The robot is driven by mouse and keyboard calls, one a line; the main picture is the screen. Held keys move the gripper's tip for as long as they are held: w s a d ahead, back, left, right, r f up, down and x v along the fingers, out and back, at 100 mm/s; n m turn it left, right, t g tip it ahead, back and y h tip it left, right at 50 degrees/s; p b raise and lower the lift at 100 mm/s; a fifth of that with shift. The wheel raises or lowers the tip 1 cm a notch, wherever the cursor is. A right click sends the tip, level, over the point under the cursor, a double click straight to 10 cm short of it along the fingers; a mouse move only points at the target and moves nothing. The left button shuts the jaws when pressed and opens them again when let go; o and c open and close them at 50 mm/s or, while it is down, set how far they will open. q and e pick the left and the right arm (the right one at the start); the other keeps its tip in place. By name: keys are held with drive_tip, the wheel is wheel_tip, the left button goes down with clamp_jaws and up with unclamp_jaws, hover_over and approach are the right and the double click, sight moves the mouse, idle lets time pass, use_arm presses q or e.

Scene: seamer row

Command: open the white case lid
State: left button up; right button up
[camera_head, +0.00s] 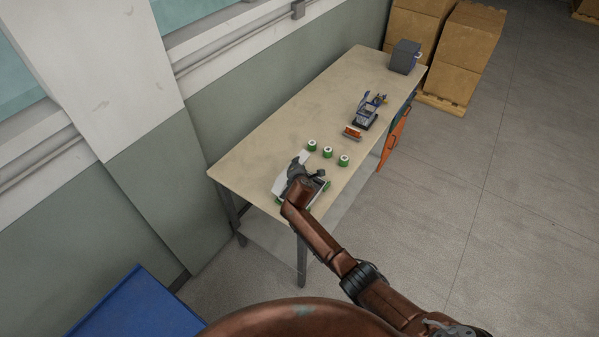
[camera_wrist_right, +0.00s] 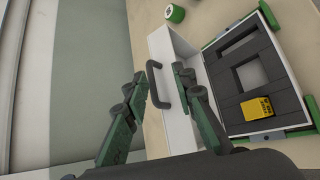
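The white case (camera_wrist_right: 258,72) sits at the near end of the table, with green corners and dark foam inside holding a yellow device (camera_wrist_right: 257,108). Its white lid (camera_wrist_right: 172,47) stands raised, so the inside shows; the lid also shows in the head view (camera_head: 283,184). A dark handle (camera_wrist_right: 154,67) sticks out from the lid. My right gripper (camera_wrist_right: 160,76) is open, with a finger on either side of the handle and gaps visible. In the head view my right arm hides much of the case. My left gripper is not in view.
Several green-and-white rolls (camera_head: 328,152) stand just beyond the case. Farther along the table (camera_head: 270,128) are an orange-and-white item (camera_head: 352,133), a blue-and-grey device (camera_head: 366,115) and a grey box (camera_head: 404,57). Cardboard boxes (camera_head: 467,50) stand past the far end. The floor at right is clear.

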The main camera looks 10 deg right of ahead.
drive_tip(key=v, duration=1)
drive_tip(key=shift+s, duration=0.2)
drive_tip(key=shift+c, duration=0.3)
